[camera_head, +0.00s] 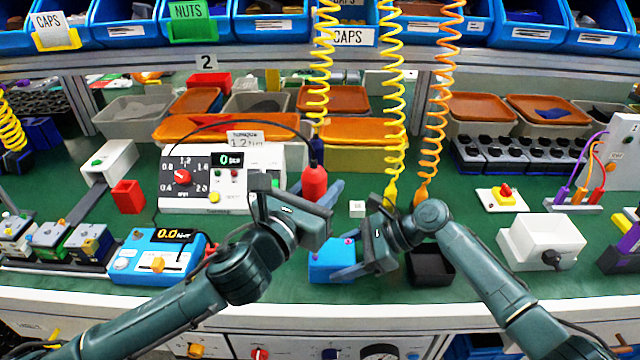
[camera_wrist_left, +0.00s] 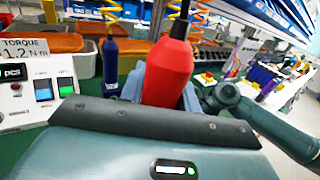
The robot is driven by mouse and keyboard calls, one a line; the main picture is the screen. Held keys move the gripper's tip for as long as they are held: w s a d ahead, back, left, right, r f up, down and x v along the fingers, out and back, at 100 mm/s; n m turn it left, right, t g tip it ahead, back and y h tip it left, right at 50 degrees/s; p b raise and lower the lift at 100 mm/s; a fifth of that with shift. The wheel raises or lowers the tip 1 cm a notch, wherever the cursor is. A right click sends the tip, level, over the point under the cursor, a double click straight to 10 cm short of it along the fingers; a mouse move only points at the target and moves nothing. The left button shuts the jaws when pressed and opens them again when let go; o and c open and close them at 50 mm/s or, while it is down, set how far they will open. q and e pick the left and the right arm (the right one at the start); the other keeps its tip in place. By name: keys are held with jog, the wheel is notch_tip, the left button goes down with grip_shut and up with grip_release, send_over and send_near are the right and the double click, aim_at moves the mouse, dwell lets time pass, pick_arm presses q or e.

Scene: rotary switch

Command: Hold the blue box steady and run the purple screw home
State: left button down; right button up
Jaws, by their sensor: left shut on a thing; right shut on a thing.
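My left gripper (camera_head: 322,192) is shut on a red powered screwdriver (camera_head: 314,183) with a black cable at its top. The red body also fills the middle of the left wrist view (camera_wrist_left: 167,72). The screwdriver stands roughly upright, above and a little left of the blue box (camera_head: 331,261). Its tip is hidden. My right gripper (camera_head: 345,268) is shut on the blue box from the right, at the front of the green bench. A small purple spot, apparently the purple screw (camera_head: 348,241), shows on top of the box; how deep it sits cannot be told.
A white torque station (camera_head: 222,178) stands behind left, and a blue meter (camera_head: 157,256) reading 0.0 stands front left. A black tray (camera_head: 432,266) lies right of my right gripper. Coiled yellow and orange cords (camera_head: 436,110) hang behind the arms.

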aim_at(320, 170)
pick_arm(q)
jog(key=shift+f, duration=0.6)
dwell(2.2)
jog(key=shift+r, duration=0.1)
jog(key=shift+r, duration=2.25)
pick_arm(e)
jog(key=o, duration=1.5)
